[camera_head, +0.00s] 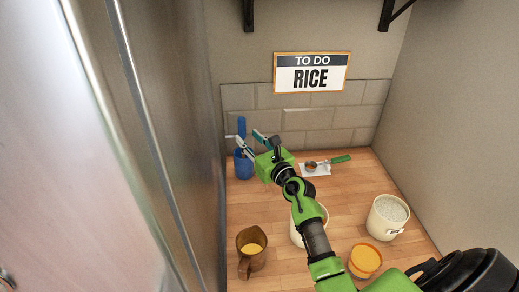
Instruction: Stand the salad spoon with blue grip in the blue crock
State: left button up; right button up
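The blue crock (243,169) stands on the wooden counter at the back left, by the steel front. A blue grip (241,126) rises upright above the crock, in line with it. It looks like the salad spoon's grip, with the spoon's lower part hidden behind a finger and the crock wall. My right gripper (249,138) is just above and right of the crock, its fingers spread around the height of the grip's lower end. I see no clear contact between fingers and grip. My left gripper is not in view.
A green-handled scoop (338,159) lies on a white cloth (318,173) at the back. A brown jug (251,262), an orange bowl (365,262), a white rice container (385,228) and a white pot (297,234), partly behind my arm, stand nearer. The steel front (170,130) bounds the left.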

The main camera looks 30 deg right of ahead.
jog(key=s, duration=0.7)
jog(key=shift+b, duration=0.35)
